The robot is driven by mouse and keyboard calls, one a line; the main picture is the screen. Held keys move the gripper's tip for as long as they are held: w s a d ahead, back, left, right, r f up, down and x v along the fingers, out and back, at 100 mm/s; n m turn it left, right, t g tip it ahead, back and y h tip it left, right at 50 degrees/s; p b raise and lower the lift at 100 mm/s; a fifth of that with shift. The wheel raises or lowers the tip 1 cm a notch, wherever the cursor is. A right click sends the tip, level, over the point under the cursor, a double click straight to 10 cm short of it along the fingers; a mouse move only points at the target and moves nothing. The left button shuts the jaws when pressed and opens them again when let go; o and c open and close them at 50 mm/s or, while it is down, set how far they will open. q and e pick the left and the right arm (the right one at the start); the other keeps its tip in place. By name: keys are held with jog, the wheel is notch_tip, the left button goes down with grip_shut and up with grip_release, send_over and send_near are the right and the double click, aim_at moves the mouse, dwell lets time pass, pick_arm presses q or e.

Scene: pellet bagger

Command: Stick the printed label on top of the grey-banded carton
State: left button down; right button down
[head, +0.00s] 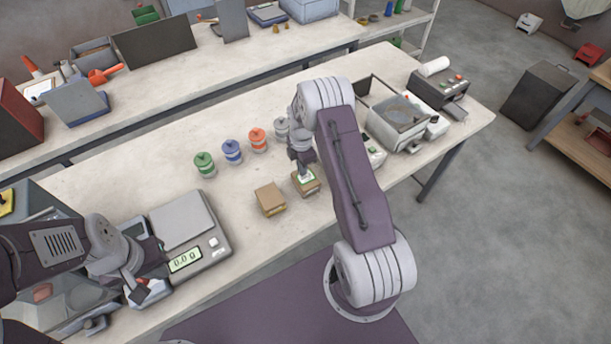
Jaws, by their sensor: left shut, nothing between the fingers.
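Two small brown cartons stand on the near table: the left carton (270,200) has a bare top, and the right carton (309,189) is just right of it. A white-and-green label (304,179) shows at the top of the right carton. My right gripper (304,172) points down right over this label, and its fingertips are too small to read. Whether the label is stuck or held, I cannot tell. The colour of the carton bands is too small to make out. My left gripper (138,292) is shut and empty, at the front left of the scale.
A scale (188,235) reading 0.0 stands at left. Green (204,165), blue (232,152), orange (258,141) and grey (281,127) lidded jars stand in a row behind the cartons. A label printer (438,88) is at far right. The table between scale and cartons is clear.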

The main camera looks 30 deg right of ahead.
jog(key=c, duration=1.5)
grip_release()
jog(key=shift+f, duration=0.1)
jog(key=shift+c, duration=0.2)
notch_tip(320, 180, up, 9)
jog(key=shift+r+b, duration=0.1)
jog(key=shift+b, duration=0.65)
